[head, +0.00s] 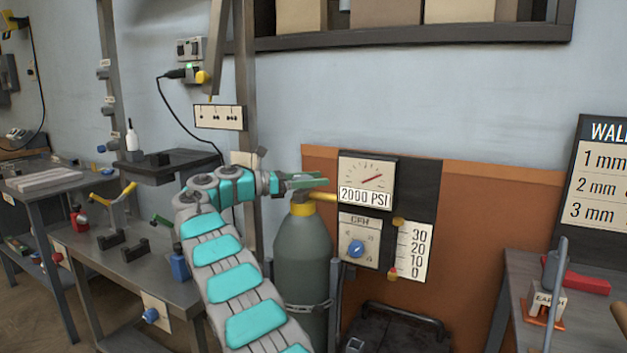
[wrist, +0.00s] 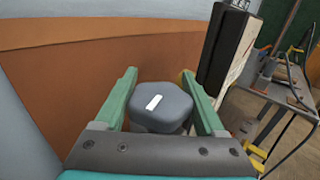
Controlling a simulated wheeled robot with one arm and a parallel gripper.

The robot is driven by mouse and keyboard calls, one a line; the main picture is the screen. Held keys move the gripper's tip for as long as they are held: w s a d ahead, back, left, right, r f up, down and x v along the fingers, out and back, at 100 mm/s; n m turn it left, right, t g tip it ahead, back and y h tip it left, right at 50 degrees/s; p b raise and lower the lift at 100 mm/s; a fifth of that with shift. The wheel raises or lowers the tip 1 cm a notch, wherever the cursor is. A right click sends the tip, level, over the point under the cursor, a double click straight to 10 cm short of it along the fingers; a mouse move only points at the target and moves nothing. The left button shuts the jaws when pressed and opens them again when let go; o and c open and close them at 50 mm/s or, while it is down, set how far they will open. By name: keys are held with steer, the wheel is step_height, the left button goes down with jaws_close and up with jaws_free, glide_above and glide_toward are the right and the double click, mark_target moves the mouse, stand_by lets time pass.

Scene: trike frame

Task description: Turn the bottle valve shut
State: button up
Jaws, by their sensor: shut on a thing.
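The bottle valve is a dark grey rounded knob (wrist: 161,106) with a white mark on top, between the two green fingers of my gripper (wrist: 163,98) in the wrist view. The fingers are shut on its sides. In the head view my gripper (head: 305,182) is above the grey gas bottle (head: 302,255), which stands upright with a yellow collar at its neck. The valve knob is mostly hidden by my gripper there. A gauge (head: 367,181) right of the bottle reads 2000 PSI.
A flow panel with a blue knob (head: 356,249) and a scale (head: 412,250) are right of the bottle. A workbench (head: 150,275) with tools stands left. Another bench (head: 540,320) is at the right. A shelf with boxes (head: 385,12) is overhead.

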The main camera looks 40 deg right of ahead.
stand_by(0.6)
steer(key=o, duration=1.3)
steer(key=shift+o, duration=0.2)
steer(key=shift+a, duration=0.1)
